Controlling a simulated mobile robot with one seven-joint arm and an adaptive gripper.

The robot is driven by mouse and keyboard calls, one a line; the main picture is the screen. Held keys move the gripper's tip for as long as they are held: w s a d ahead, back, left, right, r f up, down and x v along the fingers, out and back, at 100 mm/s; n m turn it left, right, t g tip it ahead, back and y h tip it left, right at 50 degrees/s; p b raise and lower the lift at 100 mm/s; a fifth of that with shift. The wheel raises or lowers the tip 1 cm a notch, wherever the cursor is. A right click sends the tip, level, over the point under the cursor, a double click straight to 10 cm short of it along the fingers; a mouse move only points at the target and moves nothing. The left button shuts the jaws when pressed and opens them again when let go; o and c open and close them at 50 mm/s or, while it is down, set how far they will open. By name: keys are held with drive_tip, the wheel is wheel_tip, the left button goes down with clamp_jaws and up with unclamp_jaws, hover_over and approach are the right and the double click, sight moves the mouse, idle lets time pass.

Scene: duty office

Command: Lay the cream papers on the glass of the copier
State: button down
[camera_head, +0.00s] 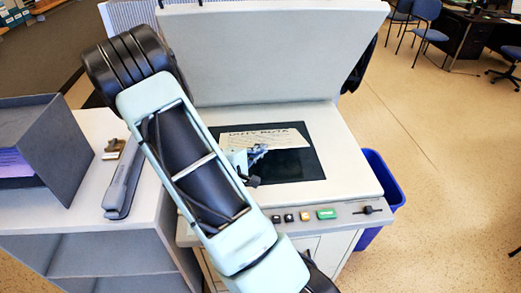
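The copier (345,175) stands in front of me with its grey lid (270,50) raised. Its dark glass (300,168) is uncovered apart from the cream papers and my arm. The cream papers (285,137), with a printed heading that seems to read "DUTY ROTA", are over the far part of the glass. I cannot tell whether they touch it. My gripper (258,153) is over the glass at the papers' near edge. My arm hides part of it, and I cannot tell whether its fingers grip the papers.
A shelf unit (75,222) on the left bears a stapler (123,180) and a dark grey file box (62,150). The copier's front panel has several buttons, one green (326,214). A blue bin (385,185) stands at the copier's right. Open floor (450,200) lies beyond.

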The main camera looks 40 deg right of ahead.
drive_tip(key=c, duration=2.1)
unclamp_jaws()
drive_tip(key=shift+o, duration=0.3)
drive_tip(key=shift+o, duration=1)
drive_tip(key=p+v, duration=0.6)
drive_tip(key=v, duration=0.3)
drive_tip(key=shift+r, duration=0.1)
